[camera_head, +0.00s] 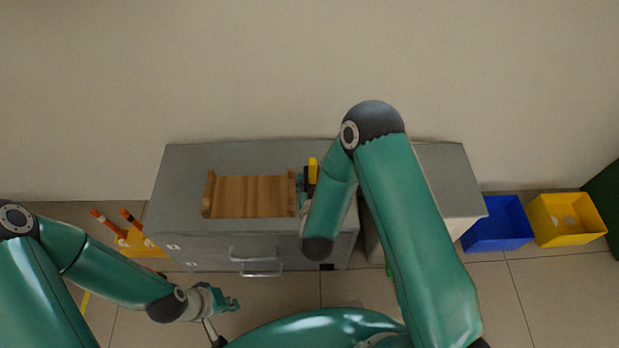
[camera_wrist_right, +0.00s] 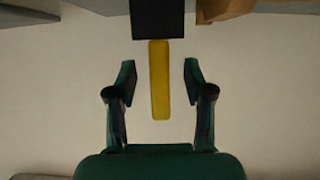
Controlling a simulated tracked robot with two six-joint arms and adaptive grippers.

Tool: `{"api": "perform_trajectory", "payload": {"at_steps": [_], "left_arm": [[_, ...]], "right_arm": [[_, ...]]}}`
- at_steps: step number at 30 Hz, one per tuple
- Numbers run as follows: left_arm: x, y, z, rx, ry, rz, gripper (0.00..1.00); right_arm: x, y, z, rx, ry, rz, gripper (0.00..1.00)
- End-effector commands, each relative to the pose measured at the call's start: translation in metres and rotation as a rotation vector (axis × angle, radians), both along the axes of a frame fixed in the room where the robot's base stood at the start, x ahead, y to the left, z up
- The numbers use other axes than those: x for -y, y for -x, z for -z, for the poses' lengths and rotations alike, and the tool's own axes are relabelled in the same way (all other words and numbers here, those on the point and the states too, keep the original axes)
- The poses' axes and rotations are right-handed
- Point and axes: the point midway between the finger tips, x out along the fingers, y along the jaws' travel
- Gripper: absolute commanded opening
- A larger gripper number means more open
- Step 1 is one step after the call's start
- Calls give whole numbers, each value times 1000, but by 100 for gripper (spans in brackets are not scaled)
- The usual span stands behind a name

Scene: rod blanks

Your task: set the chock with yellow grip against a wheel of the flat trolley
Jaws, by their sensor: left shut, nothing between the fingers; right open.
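The chock shows a black body (camera_wrist_right: 158,18) and a yellow grip (camera_wrist_right: 160,85) in the right wrist view. In the head view its yellow grip (camera_head: 312,170) is at the right of a wooden flat piece with raised ends (camera_head: 250,197), on the grey cabinet. No wheels show on that piece, so I cannot tell if it is the flat trolley. My right gripper (camera_wrist_right: 159,76) is open, its fingers on either side of the yellow grip in the picture, with gaps on both sides. My right arm partly hides this area in the head view. My left gripper (camera_head: 230,304) is shut and empty, low in front of the cabinet.
The grey cabinet (camera_head: 190,158) has free top around the wooden piece and handles in front. Another cabinet (camera_head: 447,180) stands to the right, partly behind my right arm. A blue bin (camera_head: 497,226) and yellow bin (camera_head: 566,220) are further right. A yellow holder (camera_head: 140,243) with orange-ended rods is left.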

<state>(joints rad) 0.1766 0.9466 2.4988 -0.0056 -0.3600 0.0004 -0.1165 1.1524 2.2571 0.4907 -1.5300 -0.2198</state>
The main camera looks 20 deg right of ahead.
Motion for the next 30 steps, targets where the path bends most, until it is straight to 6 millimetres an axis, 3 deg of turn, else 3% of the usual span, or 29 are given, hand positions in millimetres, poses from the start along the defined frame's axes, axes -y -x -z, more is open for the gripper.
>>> {"api": "perform_trajectory", "payload": {"at_steps": [9, 18, 27, 30], "left_arm": [[0, 0, 5, 0, 0, 0, 0], [0, 0, 5, 0, 0, 0, 0], [0, 0, 5, 0, 0, 0, 0], [0, 0, 5, 0, 0, 0, 0]], "right_arm": [[11, -38, 14, 1, 0, 1, 52], [11, -42, 15, 0, 1, -1, 52], [11, -42, 15, 0, 0, -2, 2], [11, -42, 15, 0, 0, -2, 0]]}}
